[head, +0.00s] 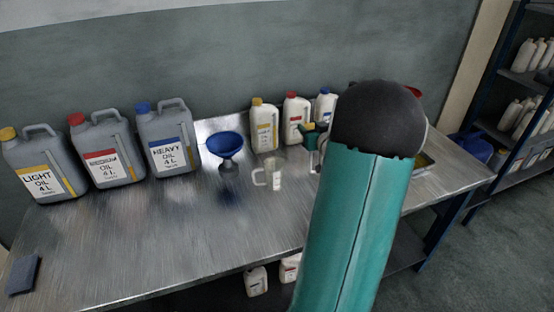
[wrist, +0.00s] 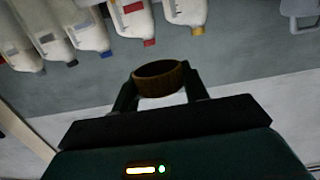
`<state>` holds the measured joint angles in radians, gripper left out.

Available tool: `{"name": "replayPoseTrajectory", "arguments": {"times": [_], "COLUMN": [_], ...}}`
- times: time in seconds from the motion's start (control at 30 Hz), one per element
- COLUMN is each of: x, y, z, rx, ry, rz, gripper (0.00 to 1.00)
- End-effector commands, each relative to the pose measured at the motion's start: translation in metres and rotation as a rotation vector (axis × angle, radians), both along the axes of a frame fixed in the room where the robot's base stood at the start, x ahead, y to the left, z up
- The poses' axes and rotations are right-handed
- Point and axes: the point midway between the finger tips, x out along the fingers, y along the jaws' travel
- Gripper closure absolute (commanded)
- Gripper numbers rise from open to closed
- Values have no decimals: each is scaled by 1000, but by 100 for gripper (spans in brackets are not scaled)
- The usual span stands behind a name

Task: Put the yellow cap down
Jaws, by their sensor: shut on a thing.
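My gripper (wrist: 158,88) is shut on the yellow cap (wrist: 158,75), which looks brownish in the shade. The cap is a short round piece held between the two fingertips, with its top rim visible in the wrist view. No surface touches it as far as the wrist view shows. In the head view my own arm covers much of the right part of the bench, and I cannot make out the cap there.
The metal bench (head: 180,245) has clear room at its front left. Grey light (head: 40,170), medium (head: 105,155) and heavy (head: 168,145) oil cans stand at the left. A blue funnel (head: 227,145), a clear jug (head: 274,177) and white bottles (head: 264,128) stand toward the middle.

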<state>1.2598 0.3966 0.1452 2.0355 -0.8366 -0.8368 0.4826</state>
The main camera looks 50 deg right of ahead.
Motion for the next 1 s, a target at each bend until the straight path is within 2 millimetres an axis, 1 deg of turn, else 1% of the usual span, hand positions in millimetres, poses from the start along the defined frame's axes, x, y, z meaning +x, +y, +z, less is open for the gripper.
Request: {"name": "replayPoseTrajectory", "arguments": {"times": [0.03,0.2,0.3,0.4,0.5,0.63,0.7,0.8,0.87,0.9,1.0], "x": [11,43,56,67,75,80,84,84,84,84,84], "y": [7,28,36,42,46,48,51,51,51,51,51], "z": [-6,-23,-45,-60,-69,-75,-82,-99,-107,-111,-112], "rx": [4,4,7,5,3,2,2,5,4,3,-1], "ry": [0,0,2,1,1,-1,0,2,0,0,-1], "rz": [3,4,1,0,0,0,1,-3,-3,-2,-2], "gripper": [76,76,76,76,76,76,76,76,76,76,76]}}
